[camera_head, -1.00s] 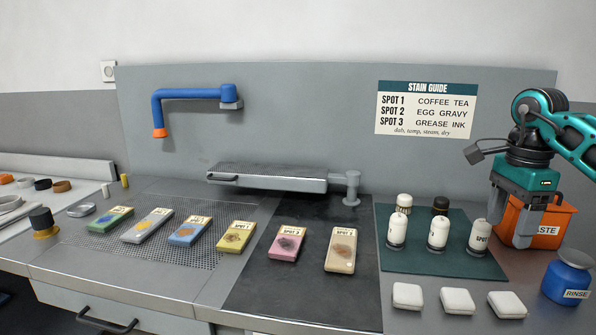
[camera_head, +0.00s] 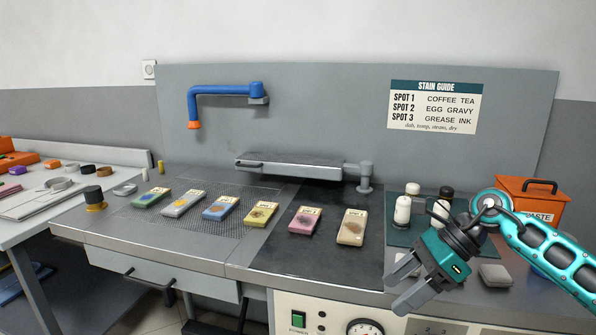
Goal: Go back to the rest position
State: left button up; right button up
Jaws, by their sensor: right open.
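My right gripper (camera_head: 402,283) comes in from the right, over the front edge of the counter, with its two fingers apart and nothing between them. It points down and left. My right arm hides part of the dark green mat (camera_head: 398,236) and of what stands on it. My left gripper is not in view.
Coloured stained swatches, such as the pink one (camera_head: 304,220) and the tan one (camera_head: 352,227), lie along the counter. White bottles (camera_head: 402,211) stand on the mat. An orange waste bin (camera_head: 521,203) is behind my arm. A blue spout (camera_head: 190,104) juts from the back panel.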

jog(key=s+a+m+t+y, duration=0.4)
jog(key=a+m+y, duration=0.55)
jog(key=a, duration=0.35)
jog(key=s+d+f+m+t+h, duration=0.1)
jog(key=d+f+m+t+h, duration=0.35)
jog(key=m, duration=0.95)
jog(key=s+d+f+m+t+h, duration=0.1)
jog(key=f+m+t+h, duration=0.6)
jog(key=m, duration=0.7)
jog(key=s+d+f+m+g+h, duration=0.2)
jog(key=s+f+m, duration=0.4)
jog(key=f, duration=0.1)
jog(key=s+d+f+m+g+h, duration=0.2)
jog(key=s+d+f+m, duration=0.1)
jog(key=s+f+m, duration=0.3)
jog(key=shift+s+d+f+g+h, duration=0.25)
jog(key=shift+s+f+g+h, duration=0.15)
jog(key=shift+s, duration=0.2)
